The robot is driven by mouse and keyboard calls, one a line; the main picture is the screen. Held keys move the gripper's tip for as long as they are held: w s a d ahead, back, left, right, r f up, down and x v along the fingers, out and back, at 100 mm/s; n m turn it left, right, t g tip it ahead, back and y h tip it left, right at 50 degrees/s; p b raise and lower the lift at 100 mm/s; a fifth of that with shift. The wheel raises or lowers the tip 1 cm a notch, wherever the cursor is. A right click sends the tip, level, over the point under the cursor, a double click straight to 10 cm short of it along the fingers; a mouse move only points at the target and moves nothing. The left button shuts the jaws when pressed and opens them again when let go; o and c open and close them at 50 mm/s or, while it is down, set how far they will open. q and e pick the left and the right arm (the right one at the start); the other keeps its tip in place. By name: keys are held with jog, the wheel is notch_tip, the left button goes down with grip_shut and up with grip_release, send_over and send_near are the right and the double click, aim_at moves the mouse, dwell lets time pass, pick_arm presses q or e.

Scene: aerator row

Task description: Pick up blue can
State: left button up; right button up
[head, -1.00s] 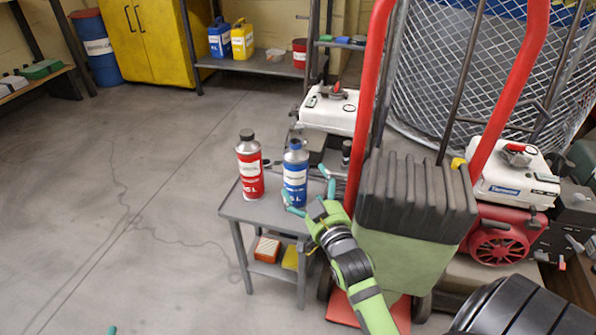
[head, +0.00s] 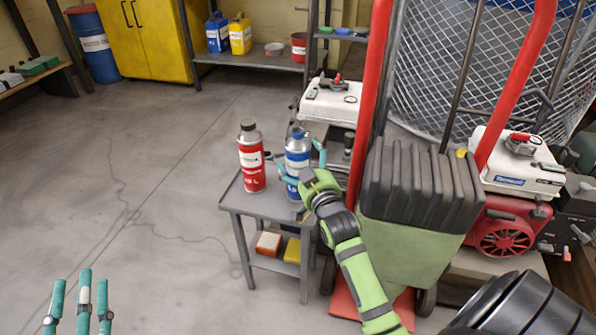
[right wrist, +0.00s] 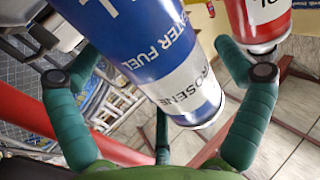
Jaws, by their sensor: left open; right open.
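The blue can (head: 297,148) stands upright on a small grey side table (head: 262,208), just right of a red can (head: 251,160). My right gripper (head: 303,170) is open at the blue can, with a teal finger on either side of its lower body and its green palm in front. In the right wrist view the blue can (right wrist: 150,60) lies between the spread fingers of my right gripper (right wrist: 165,90); I cannot tell if they touch it. The red can (right wrist: 258,20) is beyond the right finger. My left gripper (head: 80,300) is open and empty at the lower left, over the floor.
A red hand truck (head: 372,100) with a ribbed black and green container (head: 415,200) stands close to the right of the table. An orange box (head: 268,243) and a yellow item (head: 292,250) are on the lower shelf. The floor to the left is clear.

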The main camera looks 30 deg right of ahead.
jog(key=shift+w+d, duration=0.1)
jog(key=shift+w, duration=0.15)
jog(key=c, duration=1.2)
jog(key=shift+r, duration=0.1)
jog(key=shift+r, duration=0.1)
